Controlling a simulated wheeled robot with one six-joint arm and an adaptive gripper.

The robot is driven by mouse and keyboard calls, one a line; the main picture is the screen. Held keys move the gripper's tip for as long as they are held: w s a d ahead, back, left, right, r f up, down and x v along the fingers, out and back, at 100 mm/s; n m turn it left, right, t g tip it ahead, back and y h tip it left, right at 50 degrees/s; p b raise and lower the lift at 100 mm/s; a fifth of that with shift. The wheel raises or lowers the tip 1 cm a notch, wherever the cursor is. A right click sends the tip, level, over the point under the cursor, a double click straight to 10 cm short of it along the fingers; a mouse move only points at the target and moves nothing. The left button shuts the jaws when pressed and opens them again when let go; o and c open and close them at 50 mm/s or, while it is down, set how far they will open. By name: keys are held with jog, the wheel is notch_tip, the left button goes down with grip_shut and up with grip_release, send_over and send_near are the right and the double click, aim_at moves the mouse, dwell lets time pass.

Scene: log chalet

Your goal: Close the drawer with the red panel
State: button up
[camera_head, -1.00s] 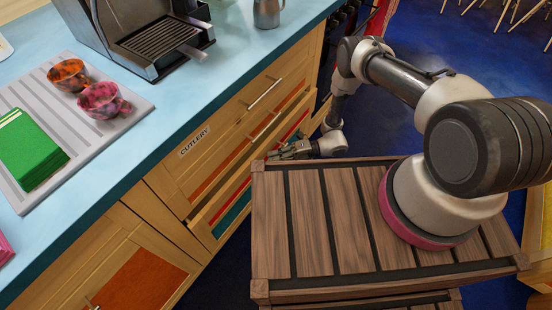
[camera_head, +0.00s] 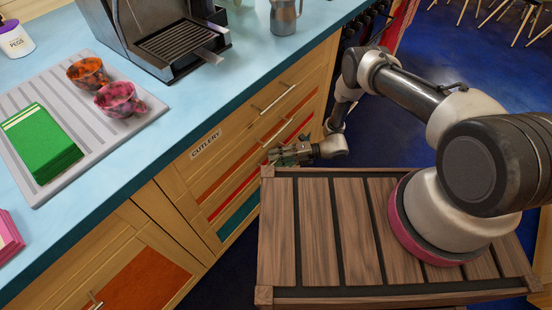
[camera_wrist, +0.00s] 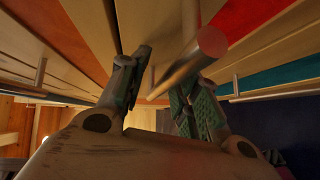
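A red panel (camera_wrist: 245,14) also shows at the top right of the wrist view. My gripper (camera_head: 276,155) is beside the drawer fronts, above the near edge of the slatted wooden top. In the wrist view its two fingers (camera_wrist: 160,97) are apart, with a round metal bar handle (camera_wrist: 190,65) between or just in front of them. Whether they touch the bar is unclear.
An orange panel (camera_head: 211,181) is above the red one and a teal panel (camera_head: 238,217) below.

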jog(key=w+d+r, duration=0.1)
jog(key=d, duration=1)
jog(key=shift+w+d+r, duration=0.3)
jog(key=shift+d, duration=0.1)
jog(key=s+d+r+n+g+h, duration=0.35)
jog(key=s+d+n+g, duration=0.2)
jog(key=s+n, duration=0.6)
jog(key=w+d+r+n+t+h, duration=0.1)
jog(key=d+r+n+h, duration=0.2)
jog(key=d+r+n, duration=0.55)
jog(key=w+d+r+n+h, duration=0.1)
jog(key=r+n+h, duration=0.3)
jog(key=r, duration=0.9)
jog(key=w+d+r+n+t+h, duration=0.1)
jog(key=d+r+n+h, duration=0.1)
jog(key=d+r+n, duration=0.65)
jog(key=s+r+n+t+h, duration=0.1)
jog(key=s+r+t, duration=0.2)
jog(key=r, duration=0.6)
jog(key=s+d+r+n+t+h, duration=0.1)
jog(key=s+r+t, duration=0.2)
jog(key=r, duration=0.6)
jog(key=s+r+n+t+h, duration=0.1)
jog(key=s+r+t, duration=0.3)
jog(key=r, duration=0.5)
jog(key=shift+s+d+r+h, duration=0.15)
jog(key=shift+s+d+h, duration=0.2)
jog(key=shift+s, duration=0.55)
